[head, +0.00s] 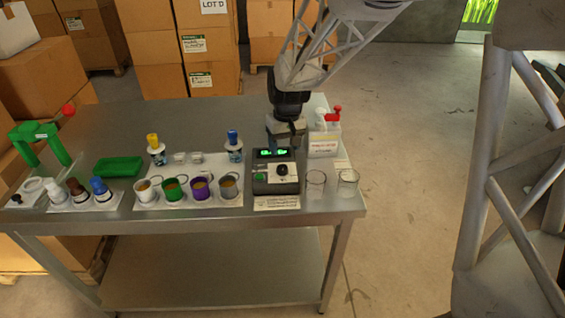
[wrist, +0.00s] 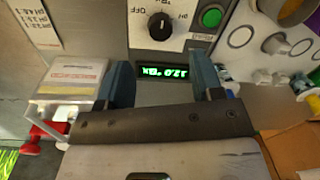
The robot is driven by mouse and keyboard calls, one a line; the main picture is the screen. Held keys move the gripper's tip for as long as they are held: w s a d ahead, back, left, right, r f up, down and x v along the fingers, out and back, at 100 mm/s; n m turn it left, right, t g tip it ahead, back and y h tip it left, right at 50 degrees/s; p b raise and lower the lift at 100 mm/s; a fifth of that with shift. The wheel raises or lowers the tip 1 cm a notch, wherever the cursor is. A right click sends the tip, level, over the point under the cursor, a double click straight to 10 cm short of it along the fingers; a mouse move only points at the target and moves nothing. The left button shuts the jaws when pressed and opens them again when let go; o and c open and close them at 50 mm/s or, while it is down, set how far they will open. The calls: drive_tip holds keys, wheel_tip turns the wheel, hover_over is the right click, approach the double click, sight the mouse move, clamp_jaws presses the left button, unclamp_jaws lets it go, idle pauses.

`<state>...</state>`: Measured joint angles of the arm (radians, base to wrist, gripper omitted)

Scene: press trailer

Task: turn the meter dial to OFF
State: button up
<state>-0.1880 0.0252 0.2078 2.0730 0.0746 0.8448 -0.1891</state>
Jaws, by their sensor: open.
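The meter (head: 262,187) is a dark box near the table's front right, with a lit green display. Its black dial (head: 282,169) sits on a white label plate. The dial also shows in the wrist view (wrist: 161,26), with the OFF label to its upper left. Its pale pointer mark seems to face the picture's top, not OFF; this is hard to make out. My gripper (head: 285,142) is above the back of the meter, pointing down. In the wrist view my gripper (wrist: 163,75) is open and empty, its fingers either side of the display, apart from the dial.
A green button (head: 259,177) is beside the dial. Two clear glasses (head: 316,182) stand right of the meter. Several cups (head: 172,189) stand to the left.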

sight(283, 167)
drive_tip(key=shift+s+a+f, duration=0.1)
drive_tip(key=shift+f, duration=1.85)
drive_tip(key=shift+a+f, duration=0.1)
drive_tip(key=shift+f, duration=1.85)
drive_tip(key=c, duration=0.9)
drive_tip(key=shift+n, duration=0.3)
drive_tip(key=n, duration=1.1)
drive_tip(key=shift+n, duration=0.3)
